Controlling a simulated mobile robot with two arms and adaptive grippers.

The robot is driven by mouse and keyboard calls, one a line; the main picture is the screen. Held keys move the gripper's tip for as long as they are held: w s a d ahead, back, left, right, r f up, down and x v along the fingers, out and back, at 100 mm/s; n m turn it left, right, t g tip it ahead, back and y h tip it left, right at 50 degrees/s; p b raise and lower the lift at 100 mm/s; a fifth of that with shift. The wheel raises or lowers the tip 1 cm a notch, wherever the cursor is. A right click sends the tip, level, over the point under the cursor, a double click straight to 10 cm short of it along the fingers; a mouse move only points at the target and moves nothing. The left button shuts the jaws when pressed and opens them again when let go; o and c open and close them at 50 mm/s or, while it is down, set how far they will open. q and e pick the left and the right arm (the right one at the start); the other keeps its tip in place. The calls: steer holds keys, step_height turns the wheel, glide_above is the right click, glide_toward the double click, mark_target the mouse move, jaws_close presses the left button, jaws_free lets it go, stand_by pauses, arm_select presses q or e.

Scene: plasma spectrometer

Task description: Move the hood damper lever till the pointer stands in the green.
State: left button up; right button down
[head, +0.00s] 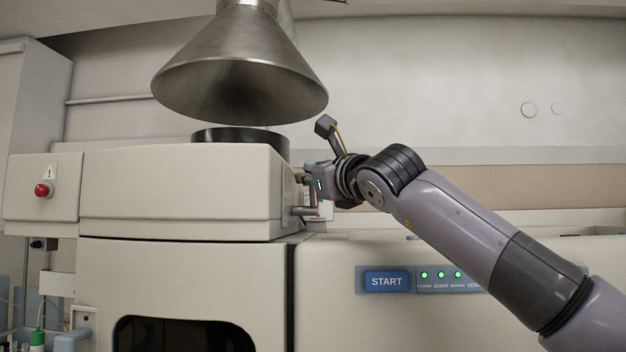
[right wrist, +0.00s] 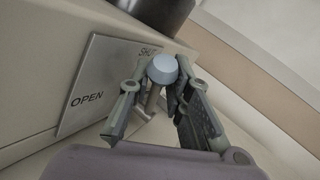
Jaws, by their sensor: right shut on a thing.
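The hood damper lever shows in the right wrist view as a rounded light-blue knob (right wrist: 162,68) on a metal stem, beside a metal plate (right wrist: 92,88) marked OPEN and SHUT. The knob is near the SHUT end. My right gripper (right wrist: 160,82) is shut on the lever, with one finger on each side of it. In the head view my right gripper (head: 304,180) is at the right side of the instrument's upper housing (head: 190,190) and mostly hides the lever. I cannot make out the pointer or a green zone. My left gripper is out of view.
A metal exhaust hood (head: 240,75) hangs above a dark round collar (head: 240,137) on the housing. A red button (head: 42,190) is at the left. A START panel (head: 387,281) with green lights is below my right arm.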

steer(key=shift+a, duration=0.1)
steer(key=c, duration=1.7)
jaws_free()
steer(key=shift+a, duration=0.1)
steer(key=shift+s, duration=0.1)
steer(key=v, duration=1.2)
